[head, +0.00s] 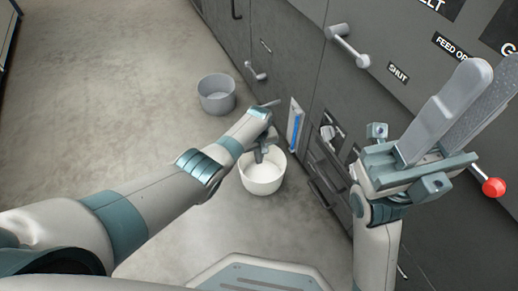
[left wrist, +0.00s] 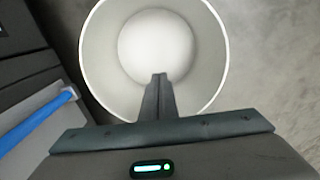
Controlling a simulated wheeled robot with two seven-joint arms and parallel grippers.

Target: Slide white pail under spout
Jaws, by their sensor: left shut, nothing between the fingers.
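The white pail (head: 262,188) stands upright on the floor beside the dark cabinet front. In the left wrist view the pail (left wrist: 97,50) is seen from above, open and with a pale inside. My left gripper (head: 259,157) is shut and empty, pointing down at the pail. Its fingertips (left wrist: 159,76) overlap the pail's opening; I cannot tell if they are inside or just above it. My right gripper (head: 490,82) is raised at the right, its long fingers side by side; their gap is unclear. I cannot clearly pick out the spout.
A grey pail (head: 216,96) stands on the floor farther back. The cabinet (head: 400,95) has protruding handles (head: 347,45) and a red knob (head: 494,187). A blue-striped gauge (head: 295,128) is beside my left gripper. Open floor (head: 100,110) lies to the left.

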